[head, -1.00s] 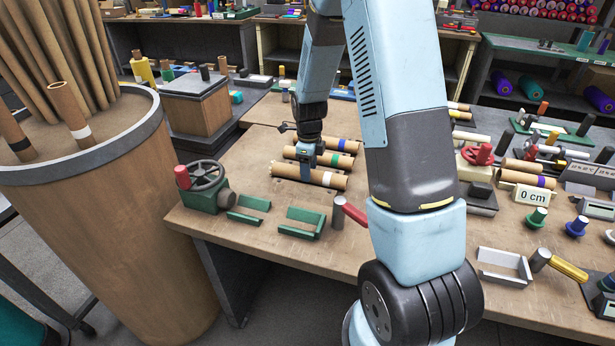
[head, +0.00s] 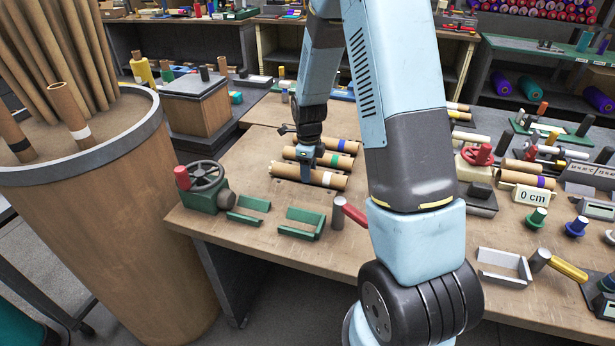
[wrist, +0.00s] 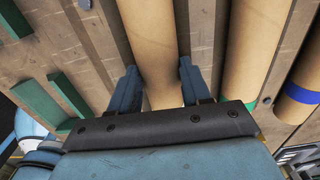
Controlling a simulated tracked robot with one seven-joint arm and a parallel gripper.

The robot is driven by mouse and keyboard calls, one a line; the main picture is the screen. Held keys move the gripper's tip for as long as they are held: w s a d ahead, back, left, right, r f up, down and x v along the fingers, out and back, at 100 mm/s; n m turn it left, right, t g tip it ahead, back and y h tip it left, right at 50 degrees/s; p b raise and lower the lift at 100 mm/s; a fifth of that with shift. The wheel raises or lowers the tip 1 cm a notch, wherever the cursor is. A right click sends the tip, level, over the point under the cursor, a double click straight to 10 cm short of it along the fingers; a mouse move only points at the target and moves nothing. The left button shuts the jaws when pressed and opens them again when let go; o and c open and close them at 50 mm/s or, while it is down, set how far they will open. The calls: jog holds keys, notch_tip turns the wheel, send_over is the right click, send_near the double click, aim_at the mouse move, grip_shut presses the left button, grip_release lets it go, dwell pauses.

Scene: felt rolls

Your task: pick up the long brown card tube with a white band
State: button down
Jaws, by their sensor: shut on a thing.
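The long brown card tube with a white band (head: 286,172) lies on the wooden bench as the front one of three parallel tubes. Its white band shows just right of my gripper in the head view. My gripper (head: 308,176) points down on this tube near its middle and is shut on it. In the wrist view, my gripper (wrist: 160,84) has one finger on each side of the plain brown tube (wrist: 157,35). The white band is not clear there; my gripper's body hides the lower part of the tube. The tube appears to rest at bench level.
Beside it lie a green-banded tube (head: 303,154) and a blue-banded tube (head: 345,145), close behind. Green brackets (head: 300,223) and a green hand-wheel device (head: 203,190) stand in front. A large bin of tubes (head: 110,220) is at left.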

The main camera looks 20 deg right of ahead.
jog(key=shift+r, duration=0.25)
jog(key=r, duration=0.3)
jog(key=shift+s+r, duration=0.2)
jog(key=shift+s, duration=0.1)
jog(key=s+d+r, duration=0.2)
jog(key=s+r, duration=0.7)
jog(key=s, duration=0.4)
jog(key=shift+d, duration=0.2)
jog(key=shift+s, duration=0.1)
